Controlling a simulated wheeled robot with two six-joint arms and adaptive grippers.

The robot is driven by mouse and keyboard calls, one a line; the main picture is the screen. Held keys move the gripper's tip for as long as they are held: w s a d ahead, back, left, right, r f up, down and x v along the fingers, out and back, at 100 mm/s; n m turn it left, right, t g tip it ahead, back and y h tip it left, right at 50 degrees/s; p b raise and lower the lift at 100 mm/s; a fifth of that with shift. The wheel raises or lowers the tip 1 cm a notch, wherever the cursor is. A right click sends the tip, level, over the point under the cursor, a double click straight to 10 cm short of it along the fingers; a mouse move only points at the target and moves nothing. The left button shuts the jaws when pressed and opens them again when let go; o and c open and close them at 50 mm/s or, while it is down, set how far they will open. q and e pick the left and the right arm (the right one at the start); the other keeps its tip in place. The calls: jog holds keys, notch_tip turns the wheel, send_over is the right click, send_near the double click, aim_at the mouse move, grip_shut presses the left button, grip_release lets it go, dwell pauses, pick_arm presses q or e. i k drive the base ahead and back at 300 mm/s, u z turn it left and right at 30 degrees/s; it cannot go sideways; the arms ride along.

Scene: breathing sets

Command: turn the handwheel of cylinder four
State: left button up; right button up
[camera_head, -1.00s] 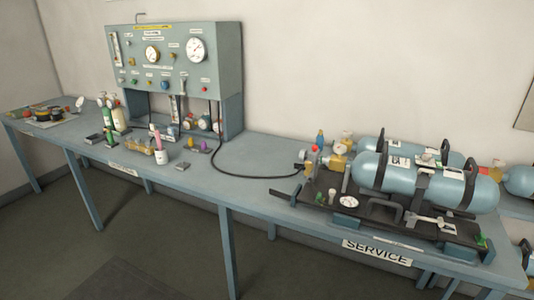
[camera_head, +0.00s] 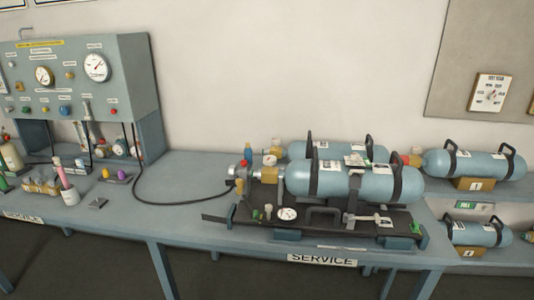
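A pale blue cylinder (camera_head: 385,184) lies strapped on a dark cradle (camera_head: 335,232) on the bench, its brass valve end (camera_head: 266,175) to the left. A second cylinder (camera_head: 298,150) lies behind it, partly hidden. A third cylinder (camera_head: 470,165) lies on the right shelf with an orange-brown valve (camera_head: 413,158) at its left end. Another cylinder (camera_head: 465,233) lies on the level below. The number markings are too small to read, so I cannot tell which is cylinder four. Neither gripper is in view.
A grey-blue gauge panel (camera_head: 135,80) stands at the left. A black hose (camera_head: 165,203) runs from it to the cradle's valve end. A pink-topped bottle (camera_head: 66,185) and small parts stand on the bench (camera_head: 180,225). A notice board (camera_head: 440,80) hangs at the right.

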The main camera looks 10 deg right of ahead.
aim_at(269, 160)
jog(key=z, duration=0.45)
jog(key=i, duration=0.55)
jog(key=z, duration=0.65)
